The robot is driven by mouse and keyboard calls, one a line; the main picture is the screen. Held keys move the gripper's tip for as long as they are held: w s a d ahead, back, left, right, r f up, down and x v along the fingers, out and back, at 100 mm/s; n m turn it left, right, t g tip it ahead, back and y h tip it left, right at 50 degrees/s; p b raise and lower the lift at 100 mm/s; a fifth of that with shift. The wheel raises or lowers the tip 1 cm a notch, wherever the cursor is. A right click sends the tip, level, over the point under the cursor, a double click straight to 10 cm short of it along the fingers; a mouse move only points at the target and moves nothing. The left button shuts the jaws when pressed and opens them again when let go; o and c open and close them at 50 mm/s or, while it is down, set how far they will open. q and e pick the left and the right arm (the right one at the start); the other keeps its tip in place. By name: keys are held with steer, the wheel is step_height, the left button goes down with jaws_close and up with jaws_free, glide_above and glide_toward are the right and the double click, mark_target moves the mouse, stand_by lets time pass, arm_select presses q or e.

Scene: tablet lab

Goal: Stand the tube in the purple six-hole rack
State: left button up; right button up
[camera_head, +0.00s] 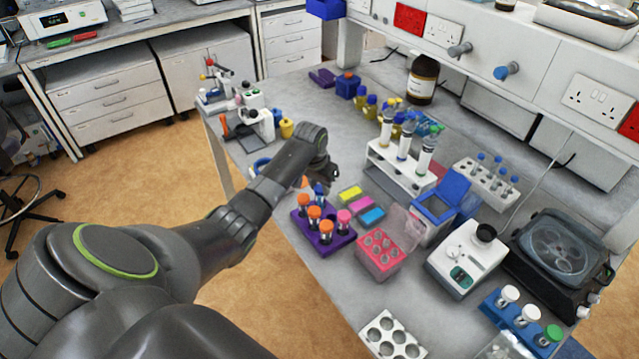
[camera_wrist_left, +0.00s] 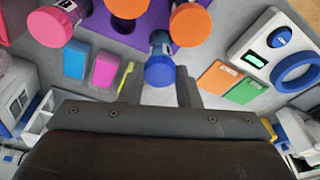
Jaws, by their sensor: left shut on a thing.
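The purple six-hole rack (camera_head: 321,245) stands on the bench just in front of my left gripper. It holds several orange-capped tubes and a pink-capped tube (camera_head: 344,219). My left gripper (camera_head: 321,180) is shut on the blue-capped tube (camera_head: 319,190) at the rack's far edge. In the left wrist view, the blue cap (camera_wrist_left: 160,71) lies between the fingers, and the tube body points toward the purple rack (camera_wrist_left: 152,18). I cannot tell whether its lower end is in a hole. My right gripper is not in view.
Yellow, pink and blue blocks (camera_head: 361,204) lie right of the rack. A pink rack (camera_head: 380,264) stands at its lower right. A white rack with tall tubes (camera_head: 399,170) is behind. Orange and green pads (camera_wrist_left: 230,82) lie beside my gripper.

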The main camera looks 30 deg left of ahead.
arm_select(q)
steer(key=o, duration=0.9)
steer(key=shift+r, duration=0.1)
steer(key=shift+s+r+b, duration=0.1)
steer(key=shift+s+r, duration=0.5)
steer(key=shift+r, duration=2.2)
steer(key=shift+s+r+b, duration=0.15)
steer(key=shift+s+r, duration=0.45)
steer(key=shift+r, duration=2.25)
steer(key=shift+s+r+b, duration=0.1)
steer(key=shift+s+r, duration=0.5)
steer(key=shift+r, duration=2.2)
